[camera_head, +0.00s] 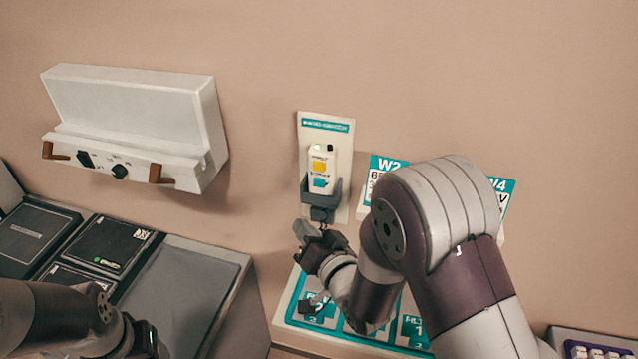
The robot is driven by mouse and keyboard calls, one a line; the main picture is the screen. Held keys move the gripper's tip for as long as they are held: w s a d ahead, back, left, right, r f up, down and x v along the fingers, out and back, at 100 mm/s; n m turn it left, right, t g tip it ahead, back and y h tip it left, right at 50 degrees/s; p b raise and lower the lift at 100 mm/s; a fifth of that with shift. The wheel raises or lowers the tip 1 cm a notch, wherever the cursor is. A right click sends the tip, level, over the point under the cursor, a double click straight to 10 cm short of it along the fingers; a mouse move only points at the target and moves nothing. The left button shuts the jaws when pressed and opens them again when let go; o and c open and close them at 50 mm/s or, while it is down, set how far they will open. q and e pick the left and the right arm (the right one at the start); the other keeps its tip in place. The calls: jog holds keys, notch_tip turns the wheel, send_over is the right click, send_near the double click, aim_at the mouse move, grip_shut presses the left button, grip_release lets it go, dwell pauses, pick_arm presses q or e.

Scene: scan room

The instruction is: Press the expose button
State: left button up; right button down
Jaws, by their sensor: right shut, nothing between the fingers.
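A white hand control (318,150) sits upright in a dark grey holder (335,199) on a wall plate with a teal header. It has a yellow button (320,167) and, below it, a teal button (319,183). Small print stands by each button, too small to read surely; I cannot tell which is marked expose. My right gripper (302,231) is shut and empty, just below and left of the holder, apart from both buttons. My left arm (60,318) shows at the lower left; its finger opening cannot be made out.
A white wall box (130,110) with brown handles hangs at the left. Below it is a grey console (185,295) with dark panels. Teal-and-white cards (378,172) and a teal panel (300,315) are partly hidden by my right arm. Bare wall lies left of the hand control.

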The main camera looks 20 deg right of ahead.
jog(key=shift+w+d, duration=0.1)
jog(key=shift+w, duration=0.05)
jog(key=w+d, duration=0.4)
jog(key=w, duration=0.3)
jog(key=shift+d, duration=0.4)
jog(key=shift+w, duration=0.1)
dwell(1.9)
jog(key=shift+w+d+b, duration=0.25)
jog(key=shift+w+b, duration=0.05)
jog(key=shift+w+d+r, duration=0.1)
jog(key=shift+w+d, duration=0.15)
jog(key=shift+w, duration=0.15)
dwell(0.7)
jog(key=shift+s+a, duration=0.5)
jog(key=shift+s, duration=0.3)
jog(key=shift+s+a, duration=0.7)
jog(key=shift+s, duration=0.35)
jog(key=shift+s+a, duration=0.7)
jog(key=shift+s, duration=0.3)
